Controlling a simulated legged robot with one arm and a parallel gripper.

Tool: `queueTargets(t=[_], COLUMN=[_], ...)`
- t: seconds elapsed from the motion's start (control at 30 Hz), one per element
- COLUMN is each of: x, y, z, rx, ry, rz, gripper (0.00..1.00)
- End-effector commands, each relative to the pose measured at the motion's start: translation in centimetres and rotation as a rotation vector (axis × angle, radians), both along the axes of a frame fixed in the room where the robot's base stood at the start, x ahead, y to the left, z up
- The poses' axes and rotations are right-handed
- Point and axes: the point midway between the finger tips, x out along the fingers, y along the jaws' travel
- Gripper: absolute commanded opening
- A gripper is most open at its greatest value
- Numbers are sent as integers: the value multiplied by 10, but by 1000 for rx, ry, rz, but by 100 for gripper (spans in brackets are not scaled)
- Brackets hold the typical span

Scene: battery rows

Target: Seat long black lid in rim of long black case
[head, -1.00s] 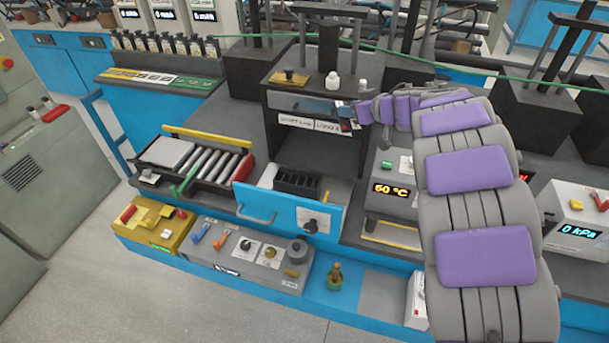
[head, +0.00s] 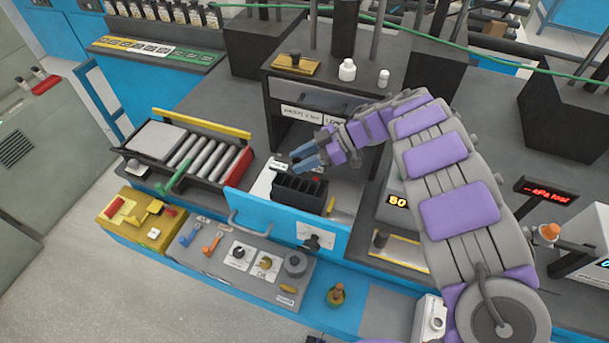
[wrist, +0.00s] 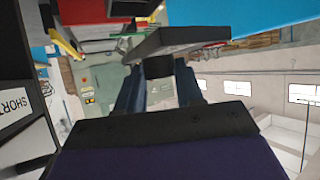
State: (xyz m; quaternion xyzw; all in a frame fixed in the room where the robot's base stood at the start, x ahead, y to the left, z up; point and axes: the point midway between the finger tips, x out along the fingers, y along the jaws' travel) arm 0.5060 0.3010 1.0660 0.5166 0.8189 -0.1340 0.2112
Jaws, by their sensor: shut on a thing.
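My gripper (head: 303,164) reaches in from the right, just above and behind the long black case (head: 300,196). The case is slotted and sits in the open blue-fronted drawer. In the wrist view, the blue fingers (wrist: 158,90) are shut on the dark knob of a flat black lid (wrist: 178,42). The lid's plate lies beyond the fingertips and looks slightly tilted in that view. In the head view I cannot clearly make out the lid against the dark case and fingers. The lid looks apart from the case, but the gap cannot be judged.
The blue drawer front (head: 275,222) stands before the case. A dark cabinet (head: 322,100) rises behind, with a yellow lid (head: 295,64) and white bottles on top. A roller tray (head: 190,152) is left. A yellow stick (head: 331,206) lies right of the case.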

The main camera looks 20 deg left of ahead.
Motion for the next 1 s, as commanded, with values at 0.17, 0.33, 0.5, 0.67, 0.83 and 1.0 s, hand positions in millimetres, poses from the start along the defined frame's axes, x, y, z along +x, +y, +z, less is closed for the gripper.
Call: queueTargets(t=[0.17, 0.33, 0.5, 0.67, 0.83, 1.0], x=[2, 2, 2, 2, 2, 2], y=[-5, -10, -7, -3, -2, -4], z=[-30, -43, -66, -70, -72, -70], rx=[6, 11, 7, 1, -3, 0], ry=[3, 3, 3, 2, 4, 2], rz=[-4, -6, -4, -3, -2, -2], gripper=[0, 0, 0, 0, 47, 47])
